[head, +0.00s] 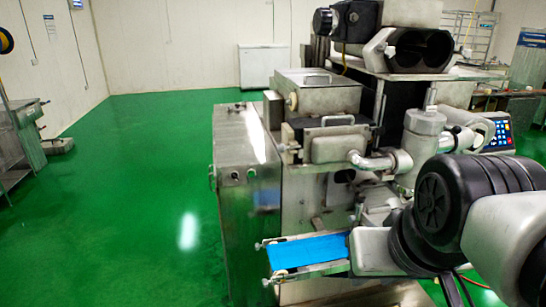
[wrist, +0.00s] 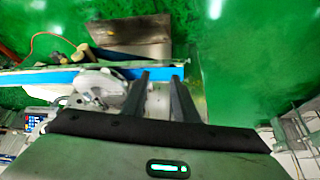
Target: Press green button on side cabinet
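The side cabinet (head: 240,215) is a tall stainless-steel box on the left flank of the encrusting machine in the head view. Small knobs or buttons (head: 235,175) sit high on its front face, too small to tell which is green. My gripper (wrist: 161,77) shows in the wrist view with two dark fingers apart and nothing between them. The fingers point toward the machine's blue conveyor belt (wrist: 95,77). In the head view my arm covers the lower right, and I cannot make out the gripper's fingers there.
The blue belt (head: 308,251) juts out low at the machine's front, right of the cabinet. A control panel with keypad (head: 499,134) is at the right. Green floor (head: 130,220) is open left of the cabinet. A metal table (head: 22,140) stands at the far left.

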